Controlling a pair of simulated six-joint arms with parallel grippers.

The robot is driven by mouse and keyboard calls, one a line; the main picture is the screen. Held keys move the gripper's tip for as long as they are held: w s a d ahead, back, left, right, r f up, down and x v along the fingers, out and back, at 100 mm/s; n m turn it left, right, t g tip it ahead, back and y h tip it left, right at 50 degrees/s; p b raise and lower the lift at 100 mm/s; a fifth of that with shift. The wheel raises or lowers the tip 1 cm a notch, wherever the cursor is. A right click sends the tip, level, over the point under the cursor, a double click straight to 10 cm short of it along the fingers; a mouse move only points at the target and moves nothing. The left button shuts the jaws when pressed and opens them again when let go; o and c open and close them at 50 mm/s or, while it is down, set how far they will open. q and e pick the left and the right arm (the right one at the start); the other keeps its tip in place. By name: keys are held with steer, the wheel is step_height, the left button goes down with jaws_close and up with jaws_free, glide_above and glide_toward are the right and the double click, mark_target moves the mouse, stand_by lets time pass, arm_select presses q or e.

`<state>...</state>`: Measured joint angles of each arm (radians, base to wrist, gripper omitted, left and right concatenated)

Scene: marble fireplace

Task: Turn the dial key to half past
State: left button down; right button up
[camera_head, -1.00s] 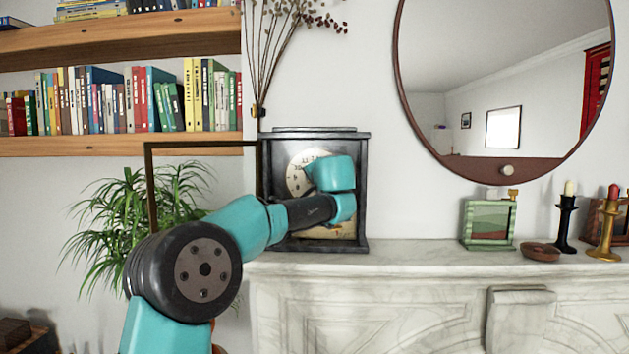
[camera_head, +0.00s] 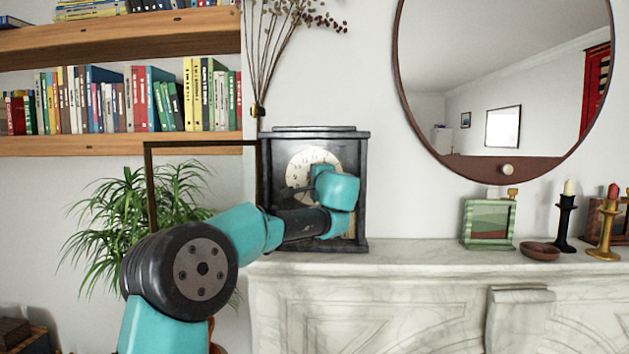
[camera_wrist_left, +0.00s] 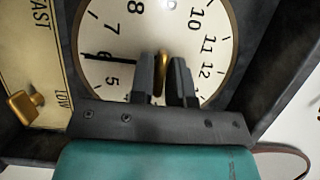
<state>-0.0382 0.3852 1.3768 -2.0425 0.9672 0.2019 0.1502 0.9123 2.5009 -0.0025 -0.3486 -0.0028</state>
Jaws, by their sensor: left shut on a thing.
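The dark mantel clock (camera_head: 362,190) stands at the left end of the marble mantel. Its cream dial (camera_head: 300,165) is partly covered by my left wrist. My left gripper (camera_wrist_left: 164,62) is shut on the brass dial key (camera_wrist_left: 161,60) at the dial's middle in the left wrist view. A thin black hand (camera_wrist_left: 103,57) points at the six position, between the 7 and the 5. The key's lower part is hidden between the fingers. In the head view the fingers are hidden behind the wrist. My right gripper is not in view.
The clock's framed door (camera_head: 150,190) is open to the left. A green picture frame (camera_head: 488,240), a brown dish (camera_head: 540,252) and candlesticks (camera_head: 565,222) stand to the right on the mantel (camera_head: 420,258).

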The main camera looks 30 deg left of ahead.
arm_select(q)
steer(key=c, duration=1.2)
jaws_free()
steer(key=v, duration=1.7)
steer(key=shift+s+d, duration=0.2)
